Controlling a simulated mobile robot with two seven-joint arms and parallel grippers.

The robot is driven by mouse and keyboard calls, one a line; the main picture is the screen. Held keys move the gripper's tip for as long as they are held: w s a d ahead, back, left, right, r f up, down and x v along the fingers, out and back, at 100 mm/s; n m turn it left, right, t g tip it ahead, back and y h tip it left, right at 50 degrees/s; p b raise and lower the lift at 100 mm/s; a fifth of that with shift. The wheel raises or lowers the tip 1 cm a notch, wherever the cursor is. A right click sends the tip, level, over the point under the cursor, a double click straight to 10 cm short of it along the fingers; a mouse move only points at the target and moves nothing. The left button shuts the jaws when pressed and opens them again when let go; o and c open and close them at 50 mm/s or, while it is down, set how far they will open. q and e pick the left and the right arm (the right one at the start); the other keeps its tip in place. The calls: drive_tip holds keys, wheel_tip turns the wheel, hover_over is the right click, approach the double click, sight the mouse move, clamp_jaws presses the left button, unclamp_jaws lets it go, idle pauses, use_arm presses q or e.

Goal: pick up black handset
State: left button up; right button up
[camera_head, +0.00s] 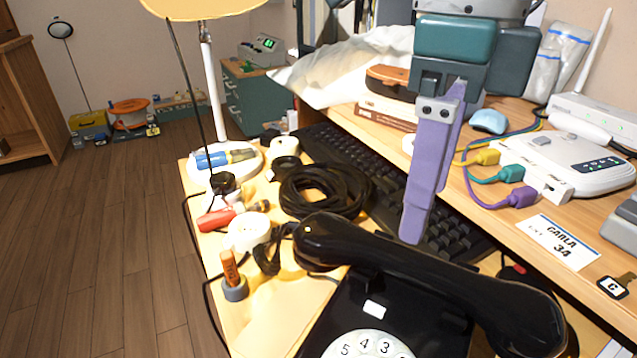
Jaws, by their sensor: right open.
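The black handset (430,279) lies slantwise across the top of the black dial phone (358,308). One rounded end is toward the left and the other toward the lower right. The white dial (366,346) is cut off by the bottom edge of the picture. My right gripper (413,236) points down with purple fingers, and is open and empty. Its tips show just above the handset's middle in the picture; the gap to the handset is hard to judge. The nearer finger hides much of the other. My left gripper is not in view.
A black keyboard (350,155) lies behind the handset. A coiled black cable (322,190), a lamp base (190,172) and small items crowd the left. A white router (575,160), colored plugs and a label card (556,241) are on the right. Open floor lies far left.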

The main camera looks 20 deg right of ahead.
sight(419, 260)
wheel_tip(419, 260, down, 3)
drive_tip(key=shift+s+a+r, duration=0.1)
drive_tip(key=shift+a+r, duration=0.05)
drive_tip(key=shift+r, duration=0.05)
drive_tip(key=f, duration=0.2)
drive_tip(key=f+b, duration=0.1)
drive_tip(key=f, duration=0.2)
drive_tip(key=shift+s+d+f, duration=0.2)
drive_tip(key=shift+s+f, duration=0.1)
drive_tip(key=shift+s, duration=0.05)
drive_tip(key=shift+c, duration=0.3)
clamp_jaws()
